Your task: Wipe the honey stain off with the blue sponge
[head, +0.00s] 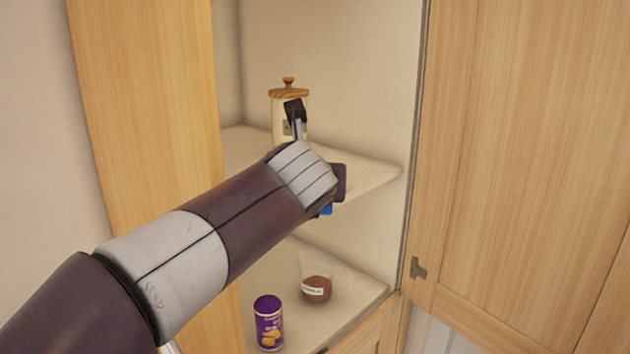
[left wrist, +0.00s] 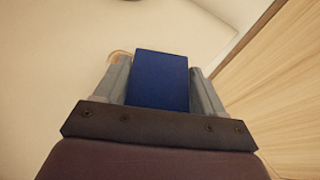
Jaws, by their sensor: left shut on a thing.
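The blue sponge (left wrist: 160,82) is held between the two grey fingers of my left gripper (left wrist: 160,68) in the left wrist view. In the head view my left arm reaches from the left into the open cupboard. My wrist hides most of the gripper there, and only a small blue piece of the sponge (head: 326,210) shows below it, near the edge of the upper shelf (head: 372,176). I see no honey stain in either view; my arm covers part of the shelves. My right gripper is not in view.
A jar with a wooden lid (head: 288,92) stands on the upper shelf, partly behind my wrist. On the lower shelf (head: 365,290) are a purple canister (head: 268,325) and a clear bowl with brown contents (head: 317,289). The wooden door (head: 525,150) is open on the right.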

